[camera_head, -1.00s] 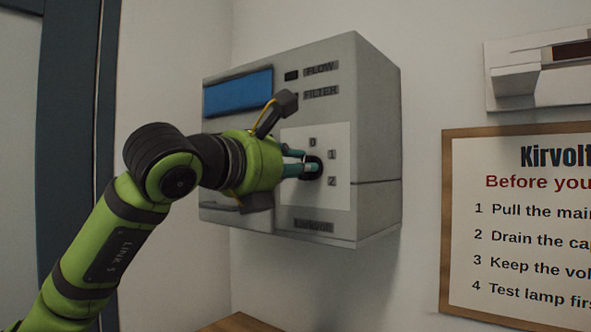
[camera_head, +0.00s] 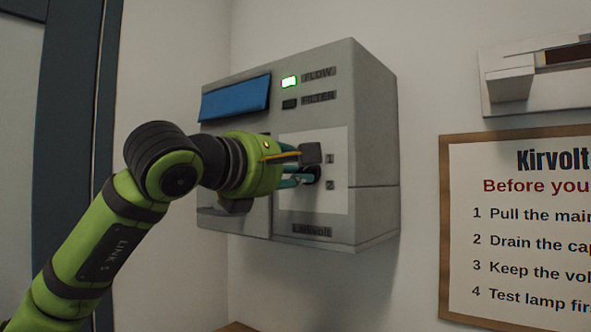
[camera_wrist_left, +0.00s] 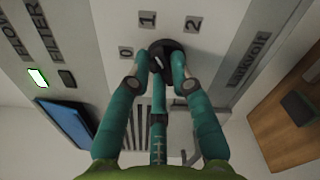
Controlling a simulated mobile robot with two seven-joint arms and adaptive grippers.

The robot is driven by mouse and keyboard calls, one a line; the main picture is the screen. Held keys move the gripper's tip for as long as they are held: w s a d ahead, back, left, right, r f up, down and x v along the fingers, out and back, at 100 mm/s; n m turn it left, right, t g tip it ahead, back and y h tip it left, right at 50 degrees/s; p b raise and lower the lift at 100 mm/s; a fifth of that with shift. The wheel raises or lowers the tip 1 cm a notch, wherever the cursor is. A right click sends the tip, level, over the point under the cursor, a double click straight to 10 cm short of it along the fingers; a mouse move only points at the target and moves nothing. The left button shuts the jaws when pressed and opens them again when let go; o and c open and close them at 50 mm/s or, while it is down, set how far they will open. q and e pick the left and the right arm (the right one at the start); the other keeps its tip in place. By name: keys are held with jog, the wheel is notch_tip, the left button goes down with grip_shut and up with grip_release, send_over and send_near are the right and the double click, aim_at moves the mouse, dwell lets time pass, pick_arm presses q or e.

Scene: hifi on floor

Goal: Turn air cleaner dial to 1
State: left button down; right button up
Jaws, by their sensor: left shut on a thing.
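The air cleaner (camera_head: 372,130) is a grey box on the wall, with a white dial panel (camera_head: 335,196) on its front. Its round black dial (camera_wrist_left: 164,46) sits beside the labels 0 (camera_wrist_left: 126,52), 1 (camera_wrist_left: 147,19) and 2 (camera_wrist_left: 193,24) in the left wrist view. My left gripper (camera_head: 305,176) is shut on the dial, its teal fingers around it. The fingers hide part of the dial, and I cannot tell which number it points to. In the head view my gripper covers the 0 label. My right gripper is out of view.
The FLOW lamp (camera_head: 289,82) is lit green; the FILTER lamp (camera_head: 290,104) below it is dark. A blue panel (camera_head: 236,98) is on the front's upper left. A framed notice (camera_head: 520,230) and a pale wall unit (camera_head: 512,92) are to the right.

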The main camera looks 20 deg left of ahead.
pick_arm(q)
jog(key=shift+m, duration=0.3)
dwell(0.4)
jog(key=c, duration=1.1)
grip_release()
jog(key=shift+s, duration=0.1)
jog(key=v, duration=1.2)
